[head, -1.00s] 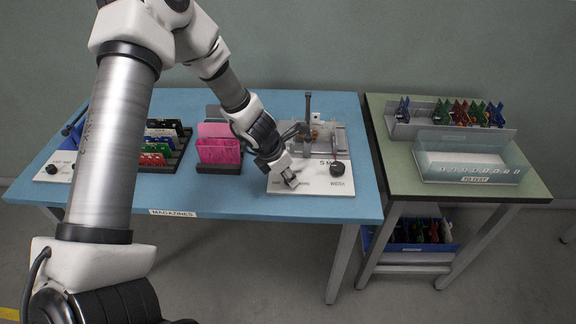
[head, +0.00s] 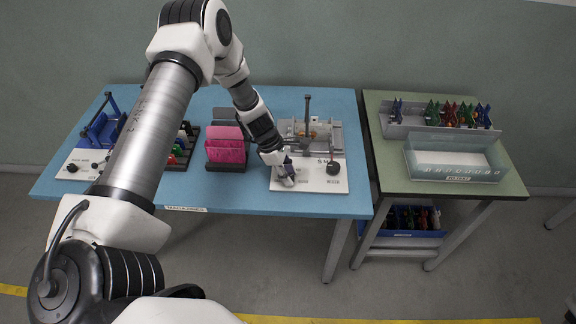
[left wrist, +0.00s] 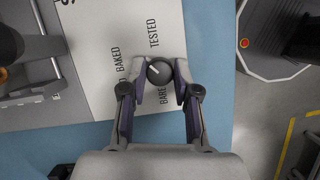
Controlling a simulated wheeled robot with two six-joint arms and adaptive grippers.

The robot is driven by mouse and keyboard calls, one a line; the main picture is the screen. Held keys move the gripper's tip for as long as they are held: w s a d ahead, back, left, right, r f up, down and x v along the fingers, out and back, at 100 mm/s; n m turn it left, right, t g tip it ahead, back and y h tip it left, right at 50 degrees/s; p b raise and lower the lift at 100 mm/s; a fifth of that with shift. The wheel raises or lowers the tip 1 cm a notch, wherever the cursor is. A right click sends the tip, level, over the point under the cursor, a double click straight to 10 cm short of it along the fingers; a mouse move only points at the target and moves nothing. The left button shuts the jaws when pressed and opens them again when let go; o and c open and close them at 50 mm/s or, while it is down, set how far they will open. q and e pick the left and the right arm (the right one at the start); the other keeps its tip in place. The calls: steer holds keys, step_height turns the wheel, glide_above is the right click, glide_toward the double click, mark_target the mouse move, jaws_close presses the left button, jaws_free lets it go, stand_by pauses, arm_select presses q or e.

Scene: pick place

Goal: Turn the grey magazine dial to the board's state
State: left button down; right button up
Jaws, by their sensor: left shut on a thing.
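A round dark grey dial (left wrist: 160,71) with a white pointer mark sits on the white panel (left wrist: 104,18) in the left wrist view. BARE, BAKED and TESTED are printed around it. The pointer mark slants up and left; I cannot tell exactly which word it meets. My left gripper (left wrist: 161,74) is shut on the dial, one finger on each side. In the head view my left gripper (head: 285,174) is low over the panel's left part and hides this dial. My right gripper is not in view.
A black knob (head: 333,168) marked WIDTH is on the same panel's right. The grey fixture (head: 327,141) with an upright post stands behind. Pink magazines (head: 226,150) stand left of my gripper. A blue fixture (head: 102,130) is far left. A clear bin (head: 455,162) stands on the right table.

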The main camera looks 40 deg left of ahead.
arm_select(q)
steer(key=shift+m+g, duration=0.4)
steer(key=shift+m, duration=0.5)
steer(key=shift+w+f+m+g, duration=0.15)
steer(key=shift+m+g, duration=0.15)
steer(key=shift+m, duration=0.6)
steer(key=m+g+b, duration=0.1)
steer(key=m, duration=0.3)
steer(key=shift+g+b, duration=0.3)
steer(key=shift+b, duration=0.1)
steer(key=shift+m, duration=0.3)
steer(key=c, duration=0.9)
jaws_free()
steer(key=shift+o, duration=0.2)
